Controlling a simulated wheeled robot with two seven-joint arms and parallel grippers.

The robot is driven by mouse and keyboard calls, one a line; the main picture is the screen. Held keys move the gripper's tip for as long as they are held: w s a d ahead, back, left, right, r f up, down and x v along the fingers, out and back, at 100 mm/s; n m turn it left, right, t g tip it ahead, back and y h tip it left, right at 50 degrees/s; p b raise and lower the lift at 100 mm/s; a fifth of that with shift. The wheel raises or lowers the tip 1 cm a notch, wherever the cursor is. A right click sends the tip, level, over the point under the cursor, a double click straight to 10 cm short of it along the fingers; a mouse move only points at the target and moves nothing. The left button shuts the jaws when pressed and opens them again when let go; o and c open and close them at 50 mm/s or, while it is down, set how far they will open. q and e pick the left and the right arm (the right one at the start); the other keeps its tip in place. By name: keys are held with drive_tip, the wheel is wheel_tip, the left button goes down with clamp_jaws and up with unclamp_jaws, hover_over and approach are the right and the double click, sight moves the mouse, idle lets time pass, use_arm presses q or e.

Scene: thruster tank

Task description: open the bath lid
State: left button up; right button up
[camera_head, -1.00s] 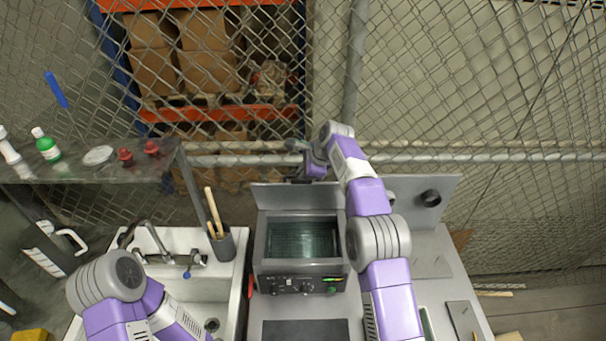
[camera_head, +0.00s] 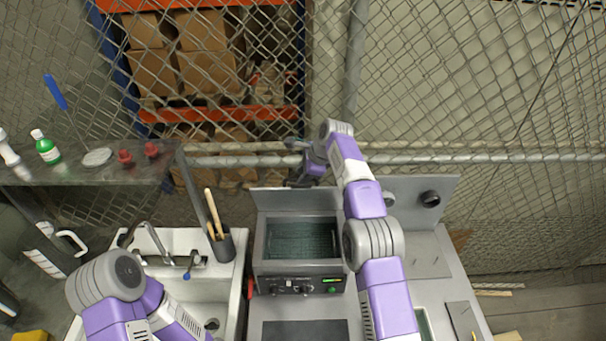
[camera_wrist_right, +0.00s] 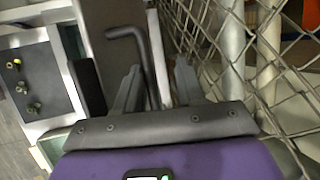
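The bath (camera_head: 257,243) is a grey box with a dark greenish basin and a control panel on its front. Its lid (camera_head: 275,199) stands raised along the back edge, leaving the basin uncovered. My right gripper (camera_head: 300,182) is at the top edge of the raised lid, partly hidden behind my own wrist. In the right wrist view its two fingers (camera_wrist_right: 158,82) are apart. A dark bent handle (camera_wrist_right: 126,33) runs down between them in the picture; I cannot tell whether they touch it. My left arm is at the lower left, with its gripper out of view.
A sink (camera_head: 239,280) with a tap is left of the bath, and a cup (camera_head: 223,245) with wooden-handled tools stands between them. A wire fence (camera_head: 480,110) and horizontal pipe (camera_head: 440,158) are close behind the lid. A shelf (camera_head: 90,172) holds bottles at the left.

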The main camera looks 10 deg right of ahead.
drive_tip(key=shift+r, duration=0.1)
drive_tip(key=v, duration=0.7)
drive_tip(key=shift+r, duration=0.15)
drive_tip(key=shift+s+d, duration=0.1)
